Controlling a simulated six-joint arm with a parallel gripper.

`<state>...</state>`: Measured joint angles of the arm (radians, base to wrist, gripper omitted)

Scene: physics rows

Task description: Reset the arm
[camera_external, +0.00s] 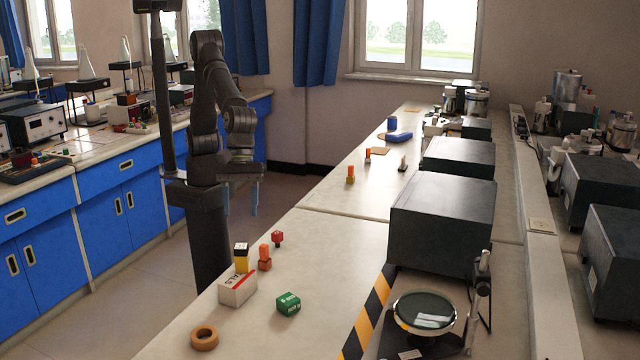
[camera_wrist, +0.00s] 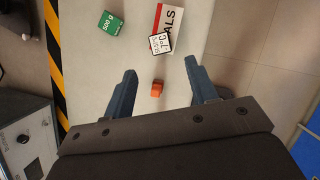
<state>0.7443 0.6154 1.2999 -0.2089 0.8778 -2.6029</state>
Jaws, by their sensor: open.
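My gripper (camera_external: 242,197) hangs from my folded arm at the left edge of the near bench in the external view. In the wrist view my gripper (camera_wrist: 163,88) is open, with its two blue fingers apart. A small orange block (camera_wrist: 157,88) shows between the fingertips in that view, on the bench below. The fingers do not appear to touch it. In the external view, orange pieces (camera_external: 265,257) stand on the bench in front of my gripper. Nothing shows held in my gripper.
A white box (camera_external: 237,290) has a yellow and black block (camera_external: 242,257) on or behind it. A green box (camera_external: 288,303), a red block (camera_external: 277,238) and a wooden ring (camera_external: 204,338) are nearby. Dark instrument cases (camera_external: 443,222) line the right side.

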